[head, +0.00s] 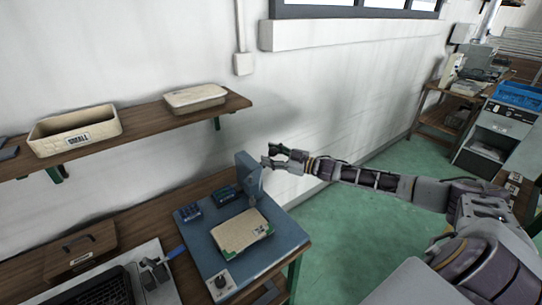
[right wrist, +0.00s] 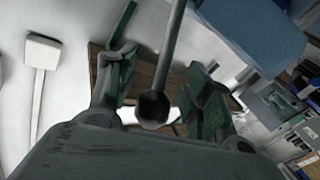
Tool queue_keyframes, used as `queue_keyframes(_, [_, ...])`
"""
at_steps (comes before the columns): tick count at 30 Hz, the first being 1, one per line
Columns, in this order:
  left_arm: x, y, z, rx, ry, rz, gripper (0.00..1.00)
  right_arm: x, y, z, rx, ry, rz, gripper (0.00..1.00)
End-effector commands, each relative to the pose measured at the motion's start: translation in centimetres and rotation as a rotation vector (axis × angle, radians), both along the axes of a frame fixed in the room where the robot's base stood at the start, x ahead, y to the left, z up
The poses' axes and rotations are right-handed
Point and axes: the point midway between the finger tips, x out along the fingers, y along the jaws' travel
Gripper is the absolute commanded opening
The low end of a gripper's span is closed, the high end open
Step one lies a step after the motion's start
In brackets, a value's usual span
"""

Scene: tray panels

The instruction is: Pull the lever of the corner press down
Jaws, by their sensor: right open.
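The corner press (head: 247,176) is a grey-blue upright on a blue base plate (head: 200,248) at the right end of the bench. A beige panel with green corners (head: 243,230) lies on the plate in front of it. My right gripper (head: 275,157) is beside the top of the press. In the right wrist view my right gripper (right wrist: 160,72) is open. The lever (right wrist: 175,50), a grey rod with a dark ball knob (right wrist: 152,108), shows between its two green-padded fingers. I cannot tell whether they touch it. My left gripper is not in view.
A wall shelf (head: 130,125) with two beige bins stands left above the bench. A wooden box (head: 82,250) and a laptop (head: 95,290) are at the lower left. A small control box with a knob (head: 221,284) sits at the plate's front.

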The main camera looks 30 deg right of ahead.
Motion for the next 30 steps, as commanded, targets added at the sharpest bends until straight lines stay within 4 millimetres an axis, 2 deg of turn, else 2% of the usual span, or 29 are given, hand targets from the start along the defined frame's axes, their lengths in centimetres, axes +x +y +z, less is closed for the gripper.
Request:
queue_keyframes(12, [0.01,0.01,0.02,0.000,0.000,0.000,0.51,0.19,0.14,0.04,-0.001,-0.001,0.000,0.50])
queue_keyframes(24, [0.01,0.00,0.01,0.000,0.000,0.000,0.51,0.18,0.15,0.02,-0.001,0.000,0.001,0.00])
queue_keyframes(30, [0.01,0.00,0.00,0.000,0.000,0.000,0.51,0.16,0.15,-0.01,-0.001,0.000,0.001,0.00])
